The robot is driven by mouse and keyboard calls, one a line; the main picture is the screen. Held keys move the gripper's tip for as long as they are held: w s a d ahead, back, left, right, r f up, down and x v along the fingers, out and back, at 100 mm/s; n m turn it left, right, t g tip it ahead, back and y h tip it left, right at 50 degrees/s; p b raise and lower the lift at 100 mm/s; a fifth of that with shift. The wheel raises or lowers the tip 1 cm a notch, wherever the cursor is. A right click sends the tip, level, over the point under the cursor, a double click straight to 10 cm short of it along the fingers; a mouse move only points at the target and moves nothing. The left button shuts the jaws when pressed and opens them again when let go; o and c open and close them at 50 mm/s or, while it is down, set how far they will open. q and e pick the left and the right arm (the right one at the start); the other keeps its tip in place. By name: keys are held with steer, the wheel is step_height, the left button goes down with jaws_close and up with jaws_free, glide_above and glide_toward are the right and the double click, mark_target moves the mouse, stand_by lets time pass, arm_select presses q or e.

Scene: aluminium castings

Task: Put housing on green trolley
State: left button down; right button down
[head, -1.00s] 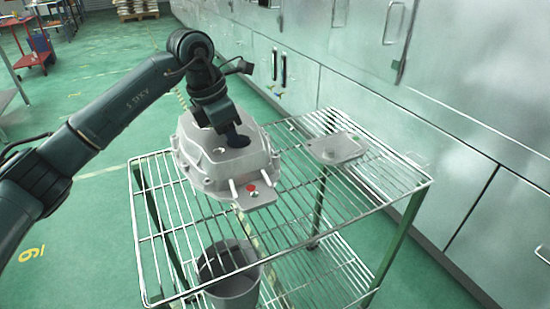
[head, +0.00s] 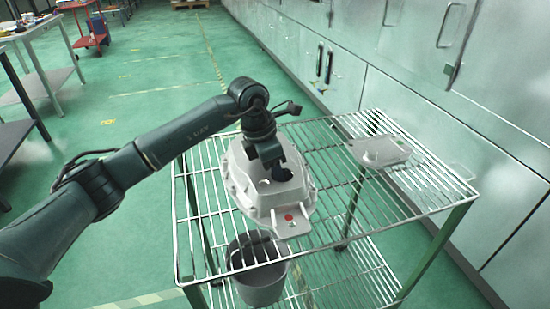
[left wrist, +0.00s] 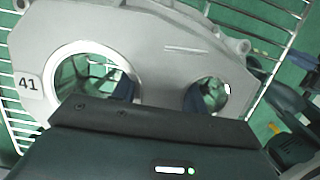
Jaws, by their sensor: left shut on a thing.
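The housing (head: 245,187) is a grey cast-aluminium shell with a flange and a red dot on its front tab. It is over the left part of the trolley's upper wire shelf (head: 345,217); whether it touches the wires I cannot tell. The green-posted trolley (head: 428,255) stands in front of me. My left gripper (head: 283,175) is shut on the housing from above. In the left wrist view the housing (left wrist: 165,55) shows a "41" label and two round holes, with a dark-blue fingertip in each. My right gripper is not in view.
A flat grey cover plate (head: 385,150) lies on the upper shelf at the back right. A grey bucket (head: 260,285) stands on the lower shelf. Metal cabinets (head: 480,100) line the right side. A work table (head: 40,85) and red trolley (head: 92,38) are far left.

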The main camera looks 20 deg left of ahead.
arm_select(q)
steer(key=shift+r, duration=0.15)
steer(key=c, duration=0.8)
jaws_free()
steer(key=shift+o, duration=0.2)
steer(key=v, duration=1.2)
